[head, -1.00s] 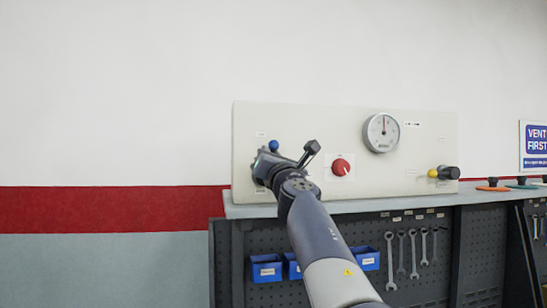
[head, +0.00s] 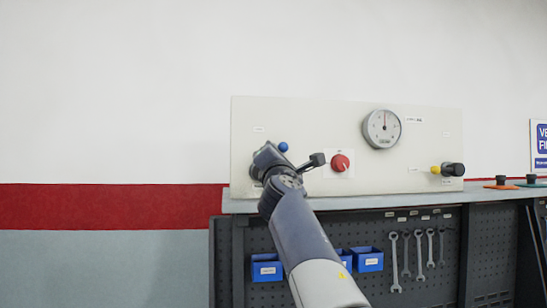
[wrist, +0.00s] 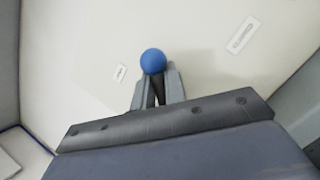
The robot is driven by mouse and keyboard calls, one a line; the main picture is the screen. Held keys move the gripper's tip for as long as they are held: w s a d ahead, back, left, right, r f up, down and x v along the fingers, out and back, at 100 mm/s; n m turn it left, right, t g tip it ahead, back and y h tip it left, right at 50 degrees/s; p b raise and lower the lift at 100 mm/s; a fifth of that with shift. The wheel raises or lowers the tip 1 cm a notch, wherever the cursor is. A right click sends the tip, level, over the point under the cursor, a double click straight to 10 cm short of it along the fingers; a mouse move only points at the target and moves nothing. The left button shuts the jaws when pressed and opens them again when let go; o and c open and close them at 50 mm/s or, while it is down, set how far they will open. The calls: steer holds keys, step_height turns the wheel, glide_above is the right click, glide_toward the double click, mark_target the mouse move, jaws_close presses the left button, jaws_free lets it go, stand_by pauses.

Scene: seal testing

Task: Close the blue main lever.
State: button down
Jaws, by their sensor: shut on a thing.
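The blue main lever shows in the head view as a round blue knob (head: 283,147) at the left of the pale panel (head: 320,120), just above and right of my wrist. In the wrist view the blue knob (wrist: 153,61) sits at the tips of my gripper (wrist: 158,90). The two grey fingers are shut on the lever just below the knob, one on each side. A dark shaft shows between them. The lever's base is hidden behind my gripper and arm.
A red knob (head: 340,163) and a round gauge (head: 382,129) are on the panel right of my arm. A yellow and black fitting (head: 448,170) is at the panel's right. Blue bins (head: 267,268) and wrenches (head: 395,262) hang below the bench top.

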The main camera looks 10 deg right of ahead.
steer(key=m, duration=0.1)
steer(key=m+h, duration=0.1)
steer(key=m, duration=0.1)
steer(key=d+m+g+h+b, duration=0.1)
steer(key=shift+s+f, duration=0.15)
steer(key=shift+f, duration=0.2)
steer(key=m, duration=0.1)
steer(key=f+m+g+h, duration=0.1)
steer(key=m, duration=0.1)
steer(key=m+h, duration=0.1)
steer(key=shift+d+f+m+g, duration=0.3)
steer(key=shift+d+f+m, duration=0.05)
steer(key=shift+d+m, duration=0.05)
steer(key=shift+d+f+m+g+h, duration=0.15)
steer(key=shift+f+m+g, duration=0.25)
steer(key=shift+m, duration=0.4)
steer(key=shift+f+m+g+h, duration=0.15)
steer(key=shift+f+m+g, duration=0.2)
steer(key=shift+m, duration=0.45)
steer(key=shift+f+m, duration=0.15)
steer(key=shift+m, duration=0.15)
steer(key=shift+f, duration=0.2)
steer(key=c, duration=1.9)
jaws_free()
steer(key=o, duration=0.3)
steer(key=shift+o, duration=0.7)
steer(key=shift+d+r, duration=0.1)
steer(key=shift+d, duration=0.1)
steer(key=shift+a, duration=0.1)
